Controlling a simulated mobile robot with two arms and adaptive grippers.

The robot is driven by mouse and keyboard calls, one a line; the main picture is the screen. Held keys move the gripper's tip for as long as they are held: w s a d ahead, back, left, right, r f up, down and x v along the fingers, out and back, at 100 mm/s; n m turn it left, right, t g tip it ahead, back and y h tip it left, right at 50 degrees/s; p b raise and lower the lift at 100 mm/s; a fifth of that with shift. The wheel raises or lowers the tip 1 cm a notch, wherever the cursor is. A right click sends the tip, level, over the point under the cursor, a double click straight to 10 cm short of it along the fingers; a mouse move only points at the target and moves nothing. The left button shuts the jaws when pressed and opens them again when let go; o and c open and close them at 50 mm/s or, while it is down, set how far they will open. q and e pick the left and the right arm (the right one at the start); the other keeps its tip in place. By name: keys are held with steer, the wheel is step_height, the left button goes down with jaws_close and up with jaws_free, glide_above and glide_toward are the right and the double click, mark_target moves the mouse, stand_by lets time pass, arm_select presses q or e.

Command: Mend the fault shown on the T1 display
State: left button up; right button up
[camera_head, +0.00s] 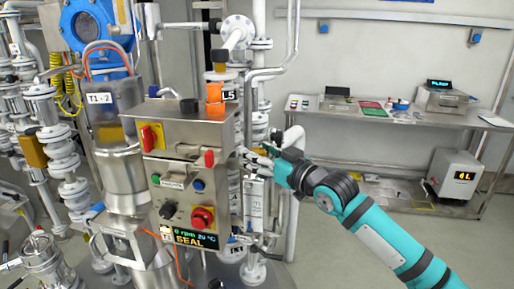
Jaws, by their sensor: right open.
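The T1 display (194,240) is at the foot of a steel control box (182,140). The box carries a red and yellow rotary switch (151,137), a red handle (209,159), a green button (155,179), a blue button (198,185), a black knob (168,210) and a red emergency stop (202,217). My right gripper (247,155) is open just right of the box, by white piping and valves. Its fingertips are small and partly lost against the pipes. I cannot tell if they touch anything. My left gripper is not in view.
A steel vessel labelled T1 - 2 (113,99) and dense piping fill the left. A steel bench (395,117) at the back right holds a display device (441,96) and small items. The floor at right is clear.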

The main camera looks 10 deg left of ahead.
steer(key=shift+w+a, duration=0.2)
steer(key=shift+a, duration=0.05)
steer(key=shift+c, duration=0.4)
jaws_close()
steer(key=shift+s+a+r+p, duration=0.1)
steer(key=shift+a+p, duration=0.1)
steer(key=shift+p, duration=0.5)
steer(key=shift+d+m+t+h+p, duration=0.1)
steer(key=shift+m+t+h+p, duration=0.4)
steer(key=shift+t+p, duration=0.1)
steer(key=shift+f, duration=0.2)
